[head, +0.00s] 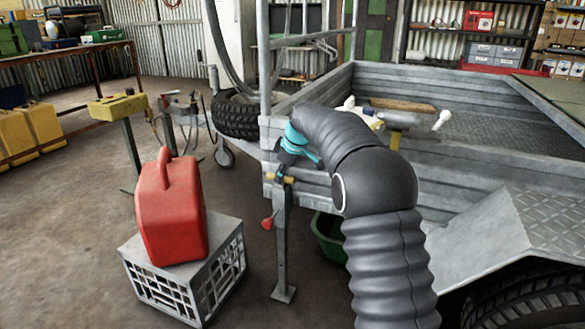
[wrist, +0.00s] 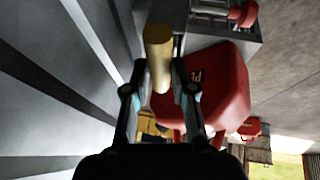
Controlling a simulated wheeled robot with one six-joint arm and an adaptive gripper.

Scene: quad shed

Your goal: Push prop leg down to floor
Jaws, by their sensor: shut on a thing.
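The prop leg (head: 283,235) is a grey upright metal post at the trailer's front corner, with a flat foot plate (head: 283,294) at its lower end. I cannot tell whether the plate touches the floor. A tan-yellow handle (head: 274,180) sticks out near the leg's top; it also shows as a cylinder in the wrist view (wrist: 158,55). My gripper (head: 282,172) is at this handle, with its fingers closed on either side of it. In the wrist view, my gripper (wrist: 159,85) holds the handle between both fingertips. A red knob (head: 268,223) sits on the leg's left side.
A red fuel can (head: 172,212) stands on a grey crate (head: 185,270) left of the leg. A green tub (head: 330,240) lies under the trailer. The trailer's grey side wall (head: 460,165) is to the right.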

